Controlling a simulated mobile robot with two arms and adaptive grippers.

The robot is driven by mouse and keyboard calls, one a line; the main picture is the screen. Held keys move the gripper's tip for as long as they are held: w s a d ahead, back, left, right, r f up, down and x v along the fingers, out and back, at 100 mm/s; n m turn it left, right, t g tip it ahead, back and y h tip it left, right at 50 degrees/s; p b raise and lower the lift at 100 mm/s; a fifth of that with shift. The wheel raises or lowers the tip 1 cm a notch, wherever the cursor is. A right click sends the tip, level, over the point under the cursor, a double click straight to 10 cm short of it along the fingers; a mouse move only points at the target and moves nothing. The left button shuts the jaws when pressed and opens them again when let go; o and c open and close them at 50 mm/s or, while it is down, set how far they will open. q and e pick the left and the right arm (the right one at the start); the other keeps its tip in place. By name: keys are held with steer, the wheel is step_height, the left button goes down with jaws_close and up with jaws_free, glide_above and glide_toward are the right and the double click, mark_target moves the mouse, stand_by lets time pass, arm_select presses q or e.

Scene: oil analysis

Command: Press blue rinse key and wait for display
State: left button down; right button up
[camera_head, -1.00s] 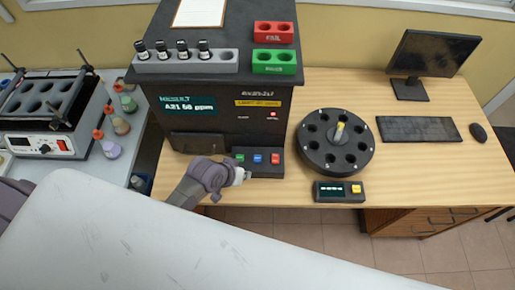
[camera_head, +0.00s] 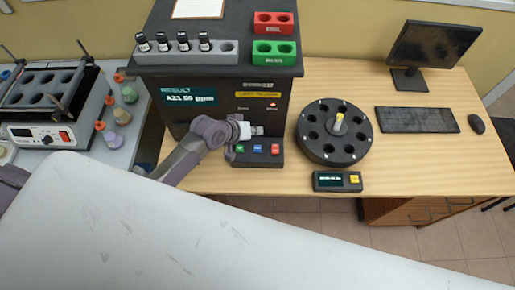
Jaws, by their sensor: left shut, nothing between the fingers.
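The blue rinse key (camera_head: 257,149) sits between a green key (camera_head: 240,149) and a red key (camera_head: 275,149) on the small dark key panel (camera_head: 262,160) in front of the black analyser (camera_head: 230,105). The analyser's display (camera_head: 190,97) reads "RESULT" and about "A21 55 ppm". My left gripper (camera_head: 258,131) is shut and empty. In the picture its tip is just above the blue key, at the panel's back edge. I cannot tell whether it touches anything. My right gripper is not in view.
A round black carousel (camera_head: 335,155) stands right of the panel, with a small display box (camera_head: 338,181) in front. Vials stand in a grey rack (camera_head: 212,52) on the analyser, beside red (camera_head: 274,17) and green (camera_head: 275,46) holders. A keyboard (camera_head: 417,120) lies at right.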

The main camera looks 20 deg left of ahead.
arm_select(q)
steer(key=b, duration=0.6)
glide_above(256, 149)
step_height(256, 149, down, 7)
steer(key=shift+r, duration=0.15)
steer(key=shift+w+f+b, duration=0.1)
steer(key=shift+f+b, duration=0.35)
steer(key=shift+f, duration=0.1)
steer(key=shift+f, duration=0.15)
stand_by(0.3)
steer(key=shift+f, duration=0.35)
